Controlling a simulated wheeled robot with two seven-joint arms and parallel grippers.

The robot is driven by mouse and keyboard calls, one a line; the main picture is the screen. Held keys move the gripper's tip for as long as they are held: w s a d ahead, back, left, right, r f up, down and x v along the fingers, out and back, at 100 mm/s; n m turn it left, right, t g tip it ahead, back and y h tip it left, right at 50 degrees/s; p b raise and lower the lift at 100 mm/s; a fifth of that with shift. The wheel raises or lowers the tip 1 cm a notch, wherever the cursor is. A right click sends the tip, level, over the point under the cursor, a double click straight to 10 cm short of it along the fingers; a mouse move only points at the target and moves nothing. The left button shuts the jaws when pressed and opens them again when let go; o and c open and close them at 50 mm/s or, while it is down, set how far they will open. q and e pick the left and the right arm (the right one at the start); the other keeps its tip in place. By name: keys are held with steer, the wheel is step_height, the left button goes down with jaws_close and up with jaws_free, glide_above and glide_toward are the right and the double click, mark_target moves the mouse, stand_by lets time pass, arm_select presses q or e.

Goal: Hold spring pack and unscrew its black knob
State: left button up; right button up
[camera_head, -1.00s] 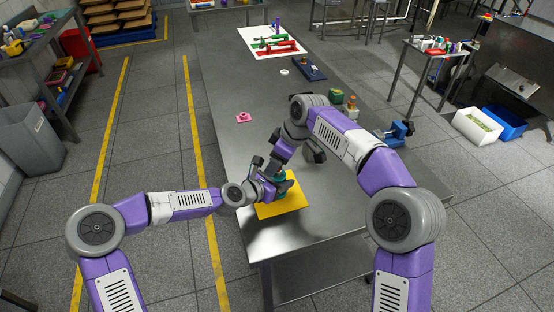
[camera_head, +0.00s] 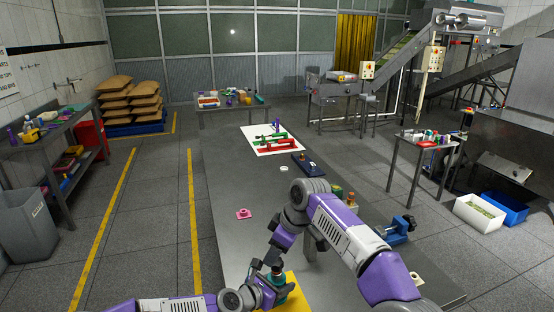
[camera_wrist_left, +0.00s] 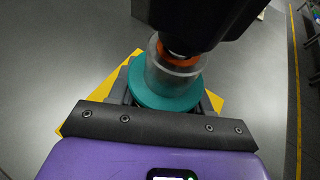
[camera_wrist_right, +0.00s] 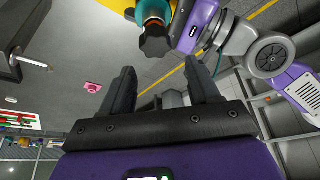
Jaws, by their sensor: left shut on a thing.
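The spring pack (camera_wrist_left: 165,88) has a teal base, a clear cylinder and an orange ring. It is over the yellow mat (camera_head: 295,299), upright in the head view. My left gripper (camera_wrist_left: 165,100) is shut around its teal base. The black knob (camera_wrist_right: 156,44) tops the pack and shows clearly in the right wrist view. A large black shape, probably the knob, covers the top of the left wrist view. My right gripper (camera_wrist_right: 162,80) is open and empty; the knob appears just past its fingertips, apart from them. In the head view its fingers are hard to make out.
The grey table (camera_head: 225,175) holds a pink part (camera_head: 243,213), a white ring (camera_head: 284,168), a dark blue tray (camera_head: 304,165) and a blue vise (camera_head: 398,230). A white board (camera_head: 275,141) with red and green parts lies at the far end. The table's left side is mostly bare.

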steer(key=shift+o, duration=0.8)
steer(key=shift+w+f, duration=0.1)
steer(key=shift+r, duration=2.55)
